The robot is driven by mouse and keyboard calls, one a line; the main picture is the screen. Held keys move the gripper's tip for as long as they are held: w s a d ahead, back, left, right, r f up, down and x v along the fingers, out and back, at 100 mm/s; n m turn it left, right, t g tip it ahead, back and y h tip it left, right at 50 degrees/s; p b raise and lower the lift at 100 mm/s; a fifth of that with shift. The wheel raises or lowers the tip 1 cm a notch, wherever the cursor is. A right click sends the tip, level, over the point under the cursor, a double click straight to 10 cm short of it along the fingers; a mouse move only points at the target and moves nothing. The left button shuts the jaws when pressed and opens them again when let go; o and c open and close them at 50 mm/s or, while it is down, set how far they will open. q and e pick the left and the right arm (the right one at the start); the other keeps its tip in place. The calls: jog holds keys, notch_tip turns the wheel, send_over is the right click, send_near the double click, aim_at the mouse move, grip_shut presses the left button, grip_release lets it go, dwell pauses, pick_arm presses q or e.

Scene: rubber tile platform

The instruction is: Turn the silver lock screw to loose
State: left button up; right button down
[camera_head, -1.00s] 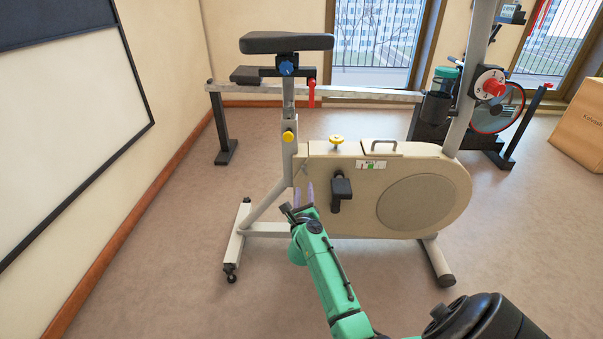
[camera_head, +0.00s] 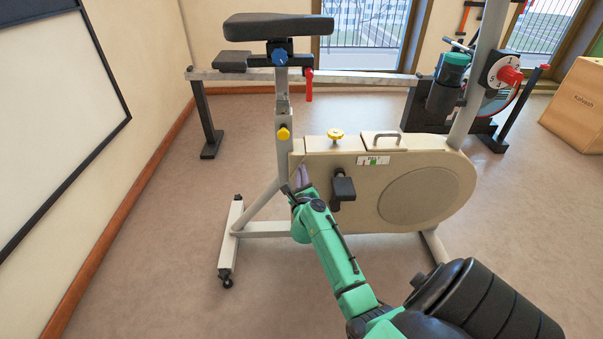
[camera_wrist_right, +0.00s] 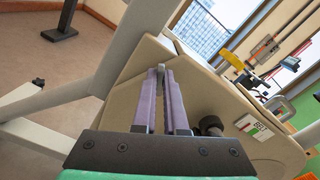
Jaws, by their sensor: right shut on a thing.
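The silver lock screw (camera_wrist_right: 160,72) shows in the right wrist view as a small grey piece between the fingertips, at the rear edge of the exercise bike's beige housing. My right gripper (camera_wrist_right: 162,82) is shut on it with its purple fingers. In the head view, my right gripper (camera_head: 302,174) is at the lower rear of the beige housing (camera_head: 322,160), just left of the black pedal (camera_head: 343,189). The gripper hides the screw there. Which way the screw is turned cannot be told. My left gripper is not in view.
Floor in front of the bike is clear.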

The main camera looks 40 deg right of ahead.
pick_arm(q)
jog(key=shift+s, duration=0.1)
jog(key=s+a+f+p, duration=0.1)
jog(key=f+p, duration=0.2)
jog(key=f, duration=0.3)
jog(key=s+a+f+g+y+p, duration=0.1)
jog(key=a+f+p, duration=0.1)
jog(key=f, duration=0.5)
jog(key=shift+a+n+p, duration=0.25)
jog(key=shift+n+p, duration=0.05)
jog(key=shift+p, duration=0.5)
pick_arm(e)
jog(key=shift+a+f+n, duration=0.1)
jog(key=shift+f+n, duration=0.05)
jog(key=shift+n, duration=5.95)
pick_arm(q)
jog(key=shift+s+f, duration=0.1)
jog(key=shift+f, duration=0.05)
pick_arm(e)
jog(key=c, duration=1)
grip_release()
jog(key=shift+o, duration=0.2)
